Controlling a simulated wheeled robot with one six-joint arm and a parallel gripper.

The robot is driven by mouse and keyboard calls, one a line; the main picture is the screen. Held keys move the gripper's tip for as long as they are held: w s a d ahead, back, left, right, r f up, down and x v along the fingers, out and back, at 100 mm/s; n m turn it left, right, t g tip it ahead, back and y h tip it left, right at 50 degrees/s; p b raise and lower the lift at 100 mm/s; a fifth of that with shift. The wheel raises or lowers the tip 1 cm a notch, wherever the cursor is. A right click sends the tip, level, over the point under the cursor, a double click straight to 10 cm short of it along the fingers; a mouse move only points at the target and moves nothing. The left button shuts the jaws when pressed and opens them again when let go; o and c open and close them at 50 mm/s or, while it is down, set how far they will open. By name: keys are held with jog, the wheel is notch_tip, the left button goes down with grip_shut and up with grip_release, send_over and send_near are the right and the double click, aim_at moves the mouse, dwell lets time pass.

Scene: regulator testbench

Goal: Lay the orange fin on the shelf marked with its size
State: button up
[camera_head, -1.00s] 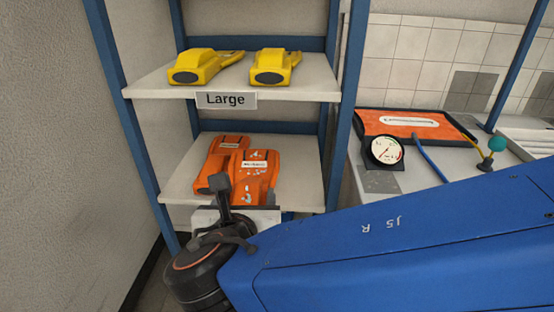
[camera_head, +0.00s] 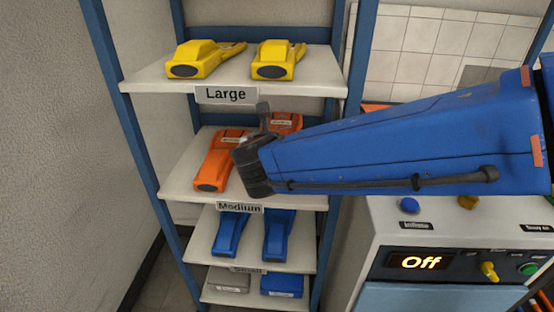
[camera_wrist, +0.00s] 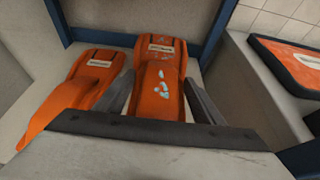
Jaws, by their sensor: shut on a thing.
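An orange fin (camera_wrist: 158,95) with a pale label and worn patches stands between the two dark fingers of my gripper (camera_wrist: 160,80) in the wrist view. The fingers are shut on it. In the head view the fin (camera_head: 286,121) shows only partly behind my gripper (camera_head: 263,116) and arm. It is over the shelf (camera_head: 180,185) marked "Medium" (camera_head: 239,208); I cannot tell whether it touches the board. A second orange fin (camera_head: 212,172) lies on that shelf to its left and also shows in the wrist view (camera_wrist: 75,90).
Yellow fins (camera_head: 195,58) lie on the "Large" shelf (camera_head: 140,82) above. Blue fins (camera_head: 230,236) lie on the shelf below, and grey and blue pieces on the lowest. Blue rack posts (camera_head: 340,150) flank the shelves. A bench panel (camera_head: 440,264) reading "Off" stands at right.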

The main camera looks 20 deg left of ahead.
jog(key=f, duration=0.6)
jog(key=shift+w+a, duration=0.15)
jog(key=shift+w, duration=0.2)
jog(key=shift+w+f, duration=0.2)
jog(key=shift+f, duration=0.25)
jog(key=shift+f, duration=0.15)
jog(key=o, duration=1.4)
jog(key=shift+o, duration=0.2)
jog(key=shift+s+r, duration=0.2)
jog(key=v, duration=1.1)
jog(key=shift+s, duration=0.3)
jog(key=shift+d, duration=0.2)
